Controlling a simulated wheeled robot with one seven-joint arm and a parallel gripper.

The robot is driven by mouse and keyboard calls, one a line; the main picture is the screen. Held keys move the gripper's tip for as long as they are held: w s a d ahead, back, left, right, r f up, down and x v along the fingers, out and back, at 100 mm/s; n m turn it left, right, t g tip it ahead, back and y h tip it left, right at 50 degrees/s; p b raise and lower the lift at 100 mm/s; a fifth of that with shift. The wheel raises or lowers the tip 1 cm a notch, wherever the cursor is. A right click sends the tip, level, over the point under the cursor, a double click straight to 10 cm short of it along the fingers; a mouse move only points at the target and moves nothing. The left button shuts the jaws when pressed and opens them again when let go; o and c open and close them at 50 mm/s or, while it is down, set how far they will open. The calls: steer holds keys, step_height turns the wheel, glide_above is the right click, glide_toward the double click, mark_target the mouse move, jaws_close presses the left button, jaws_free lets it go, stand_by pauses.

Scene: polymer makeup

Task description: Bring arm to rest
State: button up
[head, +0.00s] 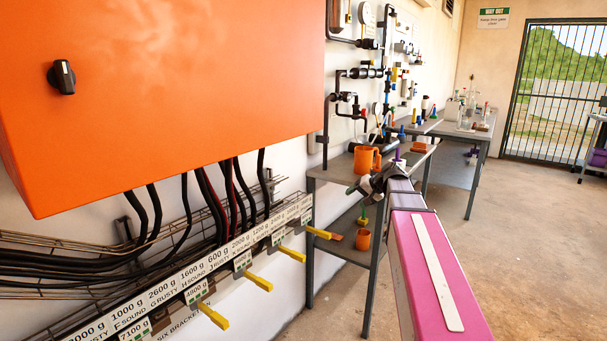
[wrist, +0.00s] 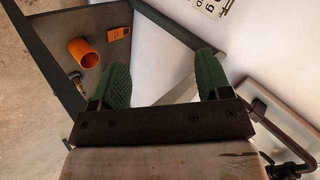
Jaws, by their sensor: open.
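My arm reaches away from me along the right of the orange cabinet in the head view, its pink link (head: 440,270) in front. My gripper (head: 362,188) is at its far end, near the front edge of a grey metal bench (head: 335,172). In the wrist view its two green ribbed fingers (wrist: 165,82) stand wide apart with nothing between them. The white wall and a dark shelf frame show beyond the fingers.
An orange mug (head: 364,159) stands on the bench beside my gripper. An orange cup (head: 363,239) sits on the lower shelf. The orange cabinet (head: 170,90) and yellow-handled brackets (head: 258,281) line the left wall. Open floor (head: 530,240) lies to the right.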

steer(key=s+a+f+n+g+h, duration=0.1)
steer(key=s+f+g+h, duration=0.4)
steer(key=s+f, duration=1.8)
step_height(320, 180, down, 4)
steer(key=n+h, duration=0.1)
steer(key=h, duration=0.1)
steer(key=shift+s+a+r+g+h, duration=0.15)
steer(key=shift+s+a+g+h, duration=0.05)
steer(key=shift+s+g+h, duration=0.1)
